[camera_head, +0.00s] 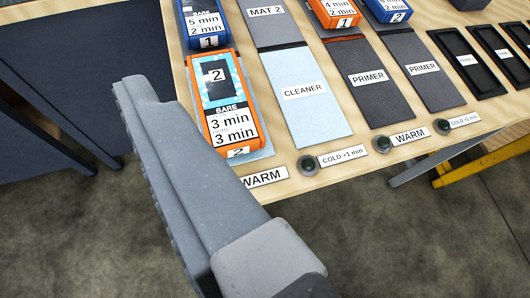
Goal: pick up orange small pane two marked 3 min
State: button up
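Another orange pane (336,12) and a blue one (388,8) are at the top. CLEANER (305,110) and PRIMER mats (375,100) lie to the right. Round knobs (308,164) line the front edge. A dark panel (75,60) stands left.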

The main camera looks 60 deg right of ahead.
aim_at(226, 110)
jog(key=s+d+f+m+g+h+b, duration=0.3)
jog(key=d+f, duration=0.5)
jog(key=f, duration=0.6)
jog(key=shift+n+t, duration=0.7)
jog(key=x, duration=0.7)
jog(key=shift+s+d+r, duration=0.15)
jog(key=shift+s+d, duration=0.05)
jog(key=shift+d, duration=0.15)
jog(key=shift+h, duration=0.3)
jog(key=shift+b+x, duration=0.95)
jog(key=shift+x, duration=1.6)
jog(key=shift+w+d+f, duration=0.25)
jog(key=shift+w, duration=0.05)
jog(key=c, duration=1.3)
jog(key=shift+r, duration=0.15)
